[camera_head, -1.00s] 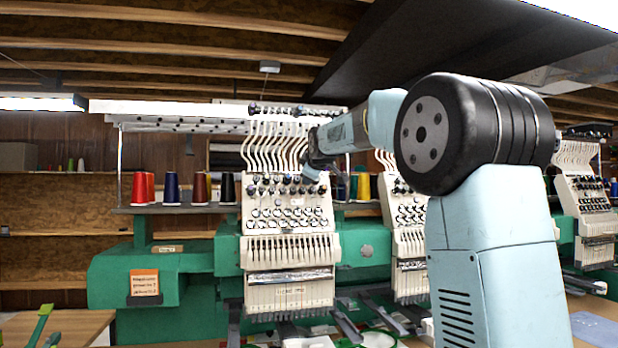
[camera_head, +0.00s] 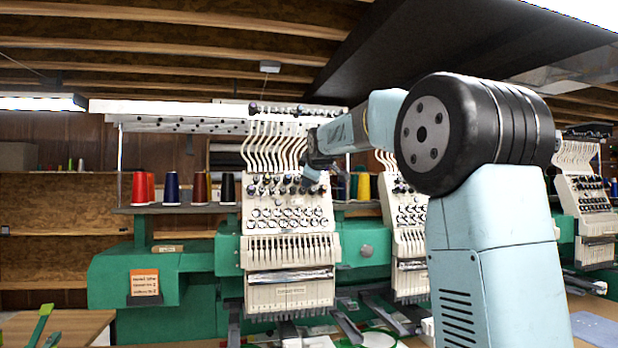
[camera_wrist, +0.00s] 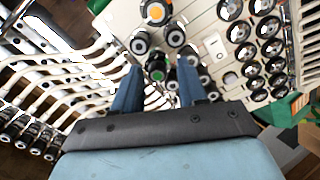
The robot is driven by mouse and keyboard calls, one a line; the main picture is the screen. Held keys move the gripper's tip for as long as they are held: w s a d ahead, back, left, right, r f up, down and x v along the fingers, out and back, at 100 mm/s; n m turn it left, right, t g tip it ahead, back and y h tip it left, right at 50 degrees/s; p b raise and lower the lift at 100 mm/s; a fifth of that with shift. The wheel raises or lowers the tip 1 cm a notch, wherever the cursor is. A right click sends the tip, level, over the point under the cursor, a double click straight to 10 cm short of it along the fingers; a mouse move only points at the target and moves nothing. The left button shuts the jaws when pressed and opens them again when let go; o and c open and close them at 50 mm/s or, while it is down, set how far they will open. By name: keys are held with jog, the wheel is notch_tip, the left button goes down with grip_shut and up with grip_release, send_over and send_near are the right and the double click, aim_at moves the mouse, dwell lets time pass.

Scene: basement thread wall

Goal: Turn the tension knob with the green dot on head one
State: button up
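The head one panel (camera_head: 290,243) is the cream front at the middle of the head view, with rows of dark knobs on its upper part. In the wrist view the knob with the green dot (camera_wrist: 158,73) is dark with a pale rim. My gripper (camera_wrist: 159,66) is open, its two blue fingers on either side of that knob in the picture. I cannot tell whether they touch it. In the head view my gripper (camera_head: 312,176) is at the upper right of the panel, and the green dot is too small to make out.
A knob with an orange dot (camera_wrist: 156,12) and several dark knobs crowd around in the wrist view. Curved white thread tubes (camera_head: 268,145) rise above the panel. Coloured thread cones (camera_head: 171,188) stand at the left. A second head (camera_head: 410,240) is to the right.

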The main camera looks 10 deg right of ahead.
jog(key=shift+o, duration=0.5)
jog(key=shift+r, duration=0.1)
jog(key=v, duration=1.3)
jog(key=shift+s, duration=0.35)
jog(key=s+f+m+g, duration=0.8)
jog(key=s+f+m, duration=0.4)
jog(key=s+f, duration=2.2)
jog(key=shift+s+f+m, duration=0.3)
jog(key=shift+s, duration=0.85)
